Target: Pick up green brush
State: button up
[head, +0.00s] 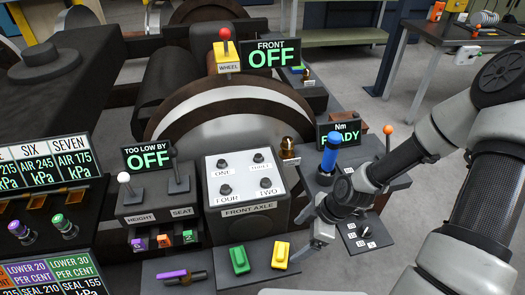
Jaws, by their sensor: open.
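A green piece (239,259) with a rounded, block-like body, the likeliest green brush, lies on a dark grey tray (222,275) at the front, below the front axle box. Its bristles cannot be made out. A yellow piece (281,254) of similar shape lies just right of it. My gripper (318,242) is to the right of both, reaching in from the right side, apart from the green piece. It is open, and nothing shows between its fingers. The fingertips are small and partly hidden by my wrist.
A purple-handled tool (172,274) lies on a plate left of the green piece. The front axle box (247,187) stands behind. A blue-topped post (330,152) and a plate with small switches (365,233) are near my wrist. Open floor lies at the right.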

aim_at(241, 266)
jog(key=k+j+u, duration=0.1)
jog(key=u, duration=0.25)
jog(key=j+u, duration=0.55)
jog(key=u, duration=0.15)
jog(key=k+j, duration=0.05)
